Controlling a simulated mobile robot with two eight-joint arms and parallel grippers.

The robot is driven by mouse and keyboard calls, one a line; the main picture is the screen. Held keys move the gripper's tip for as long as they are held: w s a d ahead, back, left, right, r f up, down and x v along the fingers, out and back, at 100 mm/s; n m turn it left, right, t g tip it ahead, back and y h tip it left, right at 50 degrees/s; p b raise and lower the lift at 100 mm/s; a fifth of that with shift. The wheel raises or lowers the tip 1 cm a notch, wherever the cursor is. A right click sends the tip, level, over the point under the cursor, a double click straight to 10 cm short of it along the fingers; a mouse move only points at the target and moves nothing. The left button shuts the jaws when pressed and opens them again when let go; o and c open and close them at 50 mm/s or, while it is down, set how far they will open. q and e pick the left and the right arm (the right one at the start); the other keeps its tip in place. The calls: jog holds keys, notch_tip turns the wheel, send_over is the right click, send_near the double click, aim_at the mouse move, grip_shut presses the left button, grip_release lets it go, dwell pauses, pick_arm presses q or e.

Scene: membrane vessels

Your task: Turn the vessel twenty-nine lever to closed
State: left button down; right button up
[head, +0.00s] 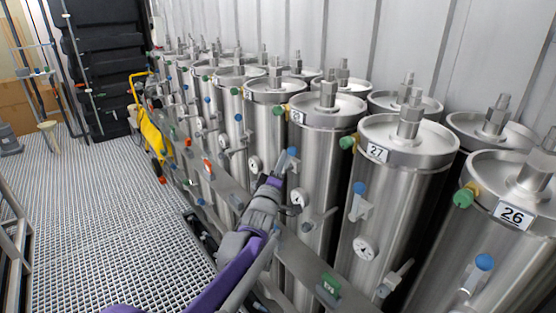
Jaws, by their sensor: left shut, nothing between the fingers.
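My left arm reaches in from the bottom, and its left gripper (276,180) is shut and empty. It is in front of the row of steel vessels, just below and left of a blue-tipped lever (292,153); I cannot tell whether they touch. The vessel left of the one with the small, hard-to-read label (297,116) appears to be vessel twenty-nine (264,130); its own number is not readable. A blue-tipped fitting (238,117) and a gauge (254,165) show on its front. My gripper and arm partly hide its lower part. My right gripper is not in view.
Vessels marked 27 (405,146) and 26 (515,215) stand closer, at the right. A metal rail (318,267) with colored tags runs along the row. A yellow object (150,130) hangs farther back. The grated floor (110,220) at left is clear.

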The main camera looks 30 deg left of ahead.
pick_arm(q)
jog(key=m+t, duration=0.1)
jog(key=d+f+m+t+h+b, duration=0.1)
jog(key=m, duration=0.1)
jog(key=shift+s, duration=0.2)
jog(key=f+m+h+b, duration=0.1)
jog(key=m+h, duration=0.3)
jog(key=m, duration=0.1)
jog(key=d+f+m+t+h+b, duration=0.1)
jog(key=m+h, duration=0.3)
jog(key=m, duration=0.1)
jog(key=s+d+f+m+h+b, duration=0.1)
jog(key=m+h+b, duration=0.1)
jog(key=m, duration=0.3)
jog(key=shift+d+f+m+t+h, duration=0.15)
jog(key=shift+f+m+t+h, duration=0.2)
jog(key=shift+h, duration=0.55)
